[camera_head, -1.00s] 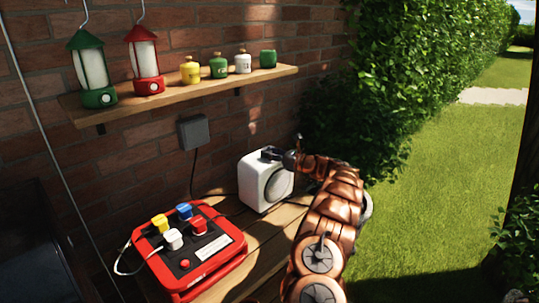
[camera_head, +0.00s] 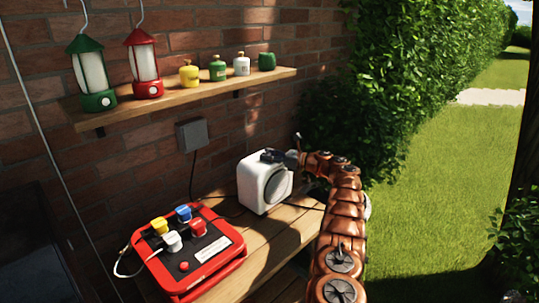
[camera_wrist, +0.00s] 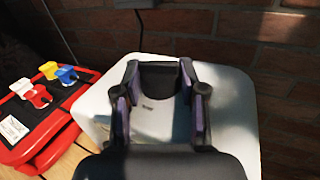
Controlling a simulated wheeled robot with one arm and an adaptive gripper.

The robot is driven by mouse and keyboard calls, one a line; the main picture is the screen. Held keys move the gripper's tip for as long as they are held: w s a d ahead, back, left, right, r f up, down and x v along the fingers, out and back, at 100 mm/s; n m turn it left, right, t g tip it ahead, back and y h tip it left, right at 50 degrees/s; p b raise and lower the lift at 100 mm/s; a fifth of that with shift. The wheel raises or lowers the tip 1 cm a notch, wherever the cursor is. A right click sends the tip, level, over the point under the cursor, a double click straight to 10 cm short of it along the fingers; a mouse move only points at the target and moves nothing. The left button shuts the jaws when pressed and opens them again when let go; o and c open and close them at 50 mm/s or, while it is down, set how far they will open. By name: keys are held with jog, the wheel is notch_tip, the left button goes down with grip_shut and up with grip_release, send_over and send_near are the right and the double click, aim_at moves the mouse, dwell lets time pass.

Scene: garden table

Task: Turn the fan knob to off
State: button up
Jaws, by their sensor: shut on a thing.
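The fan is a white box (camera_head: 253,190) with a round grille on its front, standing on the wooden table. My gripper (camera_head: 270,156) reaches in from the right and rests over the fan's top. In the wrist view, the fan's white top (camera_wrist: 222,118) fills the middle. My gripper (camera_wrist: 158,90) has its two fingers on either side of a dark knob (camera_wrist: 158,78) and is shut on it. The fingers hide part of the knob, and its pointer and any markings cannot be made out.
A red power box (camera_head: 222,263) with several coloured plugs sits on the table (camera_head: 272,240), left of the fan. A brick wall stands behind, with a shelf (camera_head: 190,98) of lanterns and small canisters above. A hedge and open lawn lie to the right.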

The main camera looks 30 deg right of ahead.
jog(key=shift+s+a+y, duration=0.1)
jog(key=shift+a+y, duration=0.1)
jog(key=shift+y, duration=0.1)
jog(key=o, duration=1.1)
jog(key=shift+r, duration=0.1)
jog(key=shift+s, duration=0.1)
jog(key=v, duration=1.1)
jog(key=shift+s+d, duration=0.25)
jog(key=shift+d, duration=0.1)
jog(key=shift+r, duration=0.1)
